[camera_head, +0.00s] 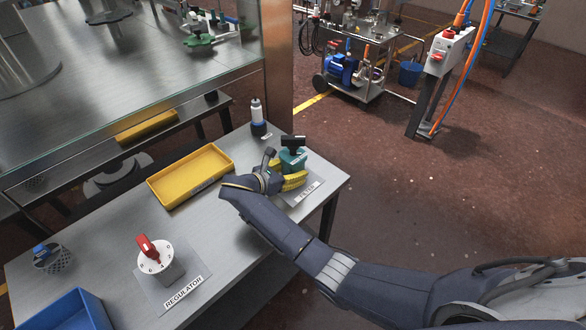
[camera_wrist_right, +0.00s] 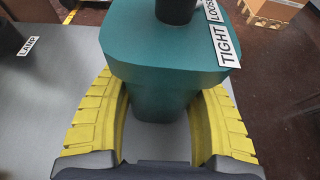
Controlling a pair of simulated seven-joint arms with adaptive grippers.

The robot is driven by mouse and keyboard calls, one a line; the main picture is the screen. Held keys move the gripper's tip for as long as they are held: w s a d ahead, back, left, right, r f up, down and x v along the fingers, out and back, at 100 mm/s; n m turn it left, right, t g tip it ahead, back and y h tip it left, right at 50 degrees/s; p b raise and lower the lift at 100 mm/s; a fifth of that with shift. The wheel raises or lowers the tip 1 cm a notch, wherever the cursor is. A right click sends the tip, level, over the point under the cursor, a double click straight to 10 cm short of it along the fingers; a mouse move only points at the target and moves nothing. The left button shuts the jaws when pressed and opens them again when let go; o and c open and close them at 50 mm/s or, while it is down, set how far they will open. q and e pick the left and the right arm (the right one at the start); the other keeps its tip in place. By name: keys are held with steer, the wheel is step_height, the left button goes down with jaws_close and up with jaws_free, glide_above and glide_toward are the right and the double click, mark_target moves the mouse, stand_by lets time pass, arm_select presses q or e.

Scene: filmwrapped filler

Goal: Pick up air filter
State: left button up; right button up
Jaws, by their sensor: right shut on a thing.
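The air filter (camera_head: 293,159) is a teal body with a black knob on top, at the right end of the grey table, by a printed label. In the right wrist view its teal body (camera_wrist_right: 160,62) fills the middle, with "TIGHT" and "LOOSE" labels by the knob. My right gripper (camera_head: 291,181) has its yellow fingers around the narrower lower body and is shut on it. The filter looks upright; its base is partly hidden, so I cannot tell whether it touches the table. My left gripper is out of view.
A yellow tray (camera_head: 207,188) lies empty left of my right gripper. A lamp-like white and dark cylinder (camera_head: 257,116) stands behind. A regulator with a red handle (camera_head: 153,257), a blue bin (camera_head: 72,314) and a mesh cup (camera_head: 52,260) occupy the table's left part.

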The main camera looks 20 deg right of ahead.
steer(key=shift+r, duration=0.2)
step_height(320, 180, up, 20)
glide_above(293, 137)
steer(key=shift+w+f, duration=0.1)
steer(key=shift+f, duration=0.05)
stand_by(0.3)
